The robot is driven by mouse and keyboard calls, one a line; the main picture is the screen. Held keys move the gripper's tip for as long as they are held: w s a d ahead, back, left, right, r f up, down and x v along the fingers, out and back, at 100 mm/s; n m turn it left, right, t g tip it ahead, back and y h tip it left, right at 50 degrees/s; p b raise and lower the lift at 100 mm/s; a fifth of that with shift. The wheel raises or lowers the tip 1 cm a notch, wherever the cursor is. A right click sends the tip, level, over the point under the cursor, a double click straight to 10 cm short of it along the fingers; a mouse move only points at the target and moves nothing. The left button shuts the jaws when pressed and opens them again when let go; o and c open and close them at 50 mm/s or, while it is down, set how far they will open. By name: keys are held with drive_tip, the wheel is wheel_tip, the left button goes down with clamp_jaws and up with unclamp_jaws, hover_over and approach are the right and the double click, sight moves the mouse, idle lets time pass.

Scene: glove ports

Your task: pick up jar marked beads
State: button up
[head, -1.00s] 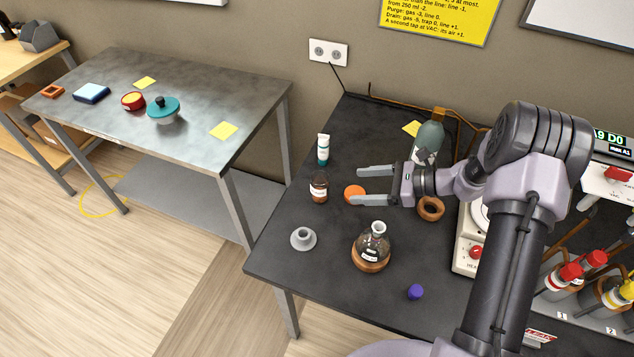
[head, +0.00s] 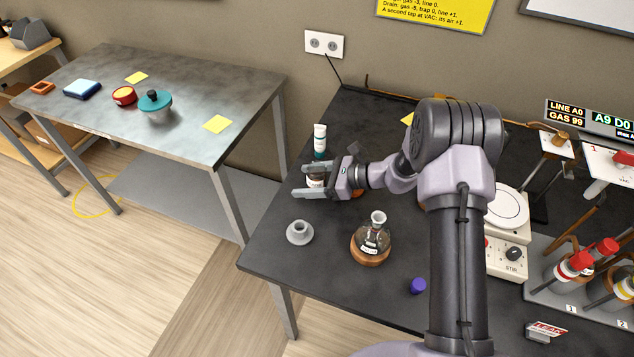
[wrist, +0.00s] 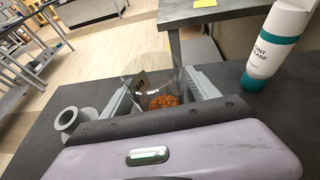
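A small jar with orange-brown contents (head: 316,182) stands on the dark bench near its left edge. In the wrist view the jar (wrist: 163,101) looks clear, with a tag I cannot read for sure. My gripper (head: 301,180) reaches left at the jar, with one finger on its far side and one on its near side. In the wrist view the fingers (wrist: 160,92) flank the jar and look spread, with some room beside it. The fingers and palm partly hide the jar.
A white and teal tube (head: 320,141) stands just behind the jar. A grey flanged piece (head: 299,232) is in front of it. A round flask (head: 374,240) sits on a cork ring to the right, with a purple cap (head: 418,286) nearby. The bench's left edge is close.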

drive_tip(key=c, duration=1.3)
